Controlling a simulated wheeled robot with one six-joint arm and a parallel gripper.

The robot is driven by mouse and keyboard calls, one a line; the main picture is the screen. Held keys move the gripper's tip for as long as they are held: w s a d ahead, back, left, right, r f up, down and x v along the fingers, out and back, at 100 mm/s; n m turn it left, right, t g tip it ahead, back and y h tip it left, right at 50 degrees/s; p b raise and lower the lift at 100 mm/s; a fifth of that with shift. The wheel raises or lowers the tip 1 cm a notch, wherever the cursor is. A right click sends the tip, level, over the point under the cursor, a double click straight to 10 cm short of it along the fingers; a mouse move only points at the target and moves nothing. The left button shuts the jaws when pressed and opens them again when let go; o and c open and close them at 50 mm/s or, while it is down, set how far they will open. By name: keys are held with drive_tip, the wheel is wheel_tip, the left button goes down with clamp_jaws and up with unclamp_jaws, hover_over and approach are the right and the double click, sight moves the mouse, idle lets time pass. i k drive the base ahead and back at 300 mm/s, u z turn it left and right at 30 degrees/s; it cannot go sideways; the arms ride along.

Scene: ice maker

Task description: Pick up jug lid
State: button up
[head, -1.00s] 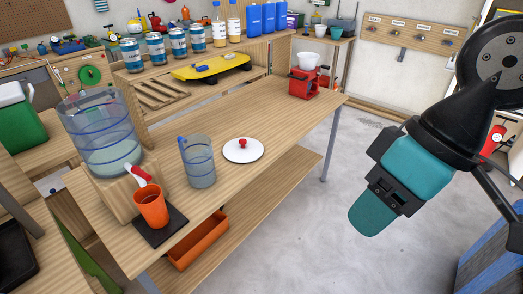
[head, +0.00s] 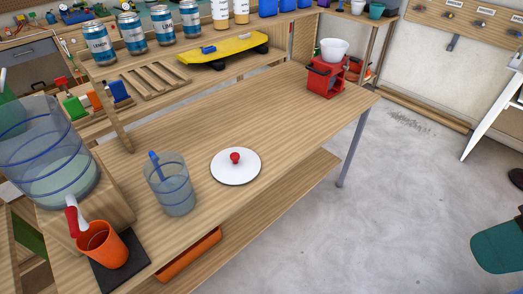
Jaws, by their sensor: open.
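The jug lid (head: 236,167) is a round white disc with a red knob, lying flat on the wooden table (head: 255,122). A clear jug (head: 171,190) with a blue handle stands just left of it, apart from it.
A large clear water dispenser (head: 45,160) with a red-and-white tap stands at left over an orange cup (head: 101,245) on a dark mat. A red machine with a white bowl (head: 327,75) stands at the far right end. Cans and a yellow skateboard (head: 222,49) occupy the back shelf. Table around the lid's right is clear.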

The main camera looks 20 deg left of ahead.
sight(233, 166)
drive_tip(key=u, duration=0.15)
drive_tip(key=i, duration=0.65)
drive_tip(key=u, duration=0.95)
drive_tip(key=i, duration=0.5)
drive_tip(key=u, duration=0.55)
